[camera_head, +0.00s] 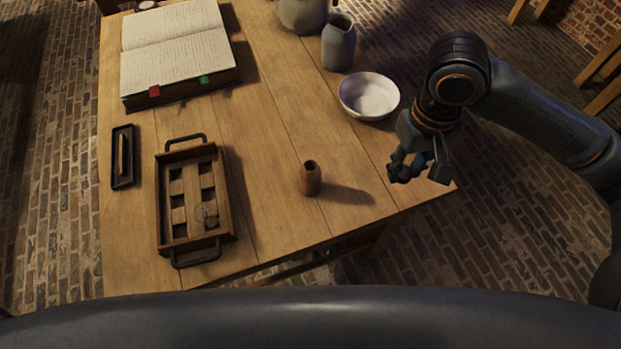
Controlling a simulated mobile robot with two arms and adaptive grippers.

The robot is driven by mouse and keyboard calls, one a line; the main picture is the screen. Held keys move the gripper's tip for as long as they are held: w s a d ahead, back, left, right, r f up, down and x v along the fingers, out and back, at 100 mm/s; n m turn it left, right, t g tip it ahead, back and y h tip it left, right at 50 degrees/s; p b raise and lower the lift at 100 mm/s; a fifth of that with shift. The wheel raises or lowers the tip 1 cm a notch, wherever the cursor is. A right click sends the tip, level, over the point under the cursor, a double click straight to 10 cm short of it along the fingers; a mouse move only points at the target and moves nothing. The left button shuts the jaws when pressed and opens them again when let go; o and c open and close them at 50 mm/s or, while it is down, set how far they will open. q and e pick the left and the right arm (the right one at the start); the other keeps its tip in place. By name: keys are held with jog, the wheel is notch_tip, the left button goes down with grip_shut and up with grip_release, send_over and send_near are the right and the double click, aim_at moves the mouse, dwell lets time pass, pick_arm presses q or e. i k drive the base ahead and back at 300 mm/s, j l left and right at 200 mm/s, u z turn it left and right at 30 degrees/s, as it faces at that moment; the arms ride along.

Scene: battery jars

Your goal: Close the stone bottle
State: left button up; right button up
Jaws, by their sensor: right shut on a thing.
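A small brown bottle (311,179) stands upright near the table's front edge, with a dark open mouth. A grey stoneware vessel (339,46), also open at the top, stands upright at the back. I cannot tell for certain which of the two is the stone bottle. My right gripper (416,171) is to the right of the brown bottle, by the table's right front corner, and apart from it. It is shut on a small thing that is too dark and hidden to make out. My left gripper is not in view.
A white bowl (369,96) stands on the right side of the wooden table (270,125). A wooden tray (160,203) with dark handles and a small black tray (116,170) lie at left. An open book (174,46) lies behind. The table around the brown bottle is clear.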

aim_at(309, 173)
jog(key=i+l, duration=0.1)
jog(key=l, duration=0.25)
jog(key=i+l, duration=0.1)
jog(key=l, duration=0.2)
jog(key=i+l, duration=0.1)
jog(key=l, duration=0.25)
jog(key=i+l, duration=0.1)
jog(key=l, duration=0.25)
jog(key=u, duration=1.25)
